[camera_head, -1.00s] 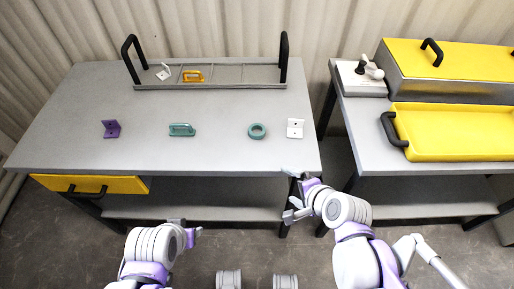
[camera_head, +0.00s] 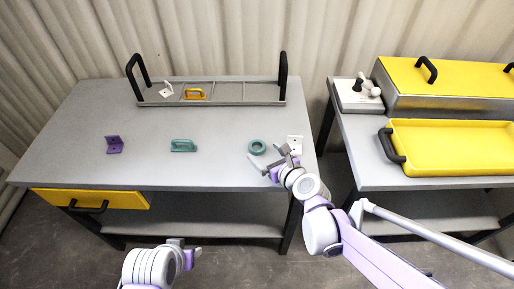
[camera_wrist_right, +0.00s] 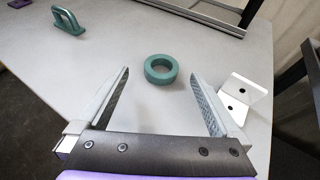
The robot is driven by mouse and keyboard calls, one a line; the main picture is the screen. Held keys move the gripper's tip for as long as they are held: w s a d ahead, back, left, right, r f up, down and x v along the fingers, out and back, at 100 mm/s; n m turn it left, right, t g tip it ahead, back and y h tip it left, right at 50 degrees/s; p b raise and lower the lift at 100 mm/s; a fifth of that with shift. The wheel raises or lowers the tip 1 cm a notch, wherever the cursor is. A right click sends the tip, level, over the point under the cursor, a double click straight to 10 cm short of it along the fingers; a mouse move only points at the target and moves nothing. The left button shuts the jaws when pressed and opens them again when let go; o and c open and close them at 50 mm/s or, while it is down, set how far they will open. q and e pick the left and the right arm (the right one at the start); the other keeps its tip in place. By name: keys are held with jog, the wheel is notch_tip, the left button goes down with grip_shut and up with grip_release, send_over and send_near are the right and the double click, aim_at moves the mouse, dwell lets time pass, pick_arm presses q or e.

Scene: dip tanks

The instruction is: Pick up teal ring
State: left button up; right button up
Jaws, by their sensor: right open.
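The teal ring (camera_head: 257,147) lies flat on the grey table, toward its right side. In the right wrist view the ring (camera_wrist_right: 161,63) lies ahead of and roughly between my open fingers, not touched by them. My right gripper (camera_head: 270,163) is open and empty, just on the near side of the ring. It also shows in the right wrist view (camera_wrist_right: 163,100). My left gripper (camera_head: 188,249) is low at the front, off the table; its jaw opening is not clear.
A white bracket (camera_head: 295,143) stands close to the right of the ring. A teal handle (camera_head: 183,146) and a purple bracket (camera_head: 115,145) lie to the left. A rack (camera_head: 222,101) with tall black handles stands behind. The table between ring and rack is clear.

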aim_at(254, 144)
jog(key=x, duration=0.5)
jog(key=shift+w+d+f+b, duration=0.15)
jog(key=shift+f+b, duration=0.1)
jog(key=shift+b, duration=0.15)
jog(key=c, duration=1.4)
